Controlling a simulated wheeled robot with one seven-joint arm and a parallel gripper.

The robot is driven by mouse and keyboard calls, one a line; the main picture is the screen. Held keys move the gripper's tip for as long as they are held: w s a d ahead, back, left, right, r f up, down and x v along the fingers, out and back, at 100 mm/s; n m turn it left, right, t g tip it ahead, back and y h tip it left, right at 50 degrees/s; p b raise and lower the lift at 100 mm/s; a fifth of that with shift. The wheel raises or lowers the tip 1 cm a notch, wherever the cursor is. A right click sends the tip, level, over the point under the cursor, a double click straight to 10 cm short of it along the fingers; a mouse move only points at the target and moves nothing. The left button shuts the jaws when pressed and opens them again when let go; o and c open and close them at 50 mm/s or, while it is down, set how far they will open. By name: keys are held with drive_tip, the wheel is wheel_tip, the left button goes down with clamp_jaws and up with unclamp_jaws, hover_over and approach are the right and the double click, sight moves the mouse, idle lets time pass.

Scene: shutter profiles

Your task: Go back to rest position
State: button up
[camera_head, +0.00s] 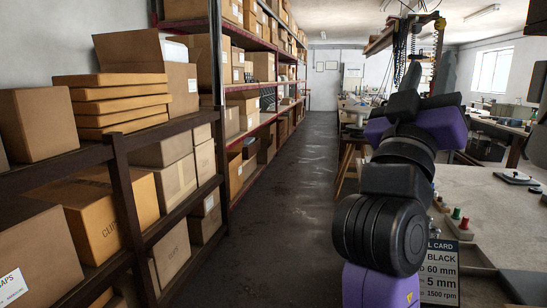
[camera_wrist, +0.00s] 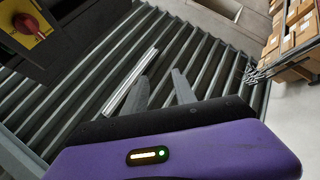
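My gripper (camera_wrist: 160,80) shows in the wrist view with its two grey fingers apart and nothing visible between them. It is above a bed of grey rollers (camera_wrist: 205,55). A pale, slim bar that looks like a profile (camera_wrist: 130,82) lies slantwise over the rollers, just left of the left finger. I cannot tell whether the finger touches it. In the head view my purple and black arm rises on the right, and my gripper cannot be made out there.
A shelf rack (camera_head: 120,180) with cardboard boxes lines the left. The aisle floor (camera_head: 290,180) is clear. A workbench (camera_head: 500,215) with a black text card (camera_head: 440,270) stands right. In the wrist view, a red knob on a yellow panel (camera_wrist: 38,18) is at upper left.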

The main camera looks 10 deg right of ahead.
drive_tip(key=w+a+f+n+t+y, duration=0.1)
drive_tip(key=a+f+n+t+y, duration=0.4)
drive_tip(key=f, duration=0.3)
drive_tip(key=w+a+f+n+t+y, duration=0.1)
drive_tip(key=a+f+n+t+y, duration=0.2)
drive_tip(key=f+y, duration=0.5)
drive_tip(key=s+a+f+n+g+y, duration=0.1)
drive_tip(key=s+a+f+n+y, duration=0.15)
drive_tip(key=f, duration=0.35)
drive_tip(key=s+a+f+n+y, duration=0.1)
drive_tip(key=s+f+y, duration=0.25)
drive_tip(key=f, duration=0.35)
drive_tip(key=s+f+m+g, duration=0.2)
drive_tip(key=s+f+g, duration=0.1)
drive_tip(key=s+f, duration=0.4)
drive_tip(key=s+f+m+g+y, duration=0.1)
drive_tip(key=s+f, duration=0.6)
drive_tip(key=s, duration=0.7)
drive_tip(key=s+f+m+g+p, duration=0.1)
drive_tip(key=s+f+g, duration=0.3)
drive_tip(key=s+f, duration=0.4)
drive_tip(key=shift+s+m+g, duration=0.3)
drive_tip(key=shift+s+m, duration=0.55)
drive_tip(key=shift+s, duration=0.3)
drive_tip(key=shift+r, duration=0.1)
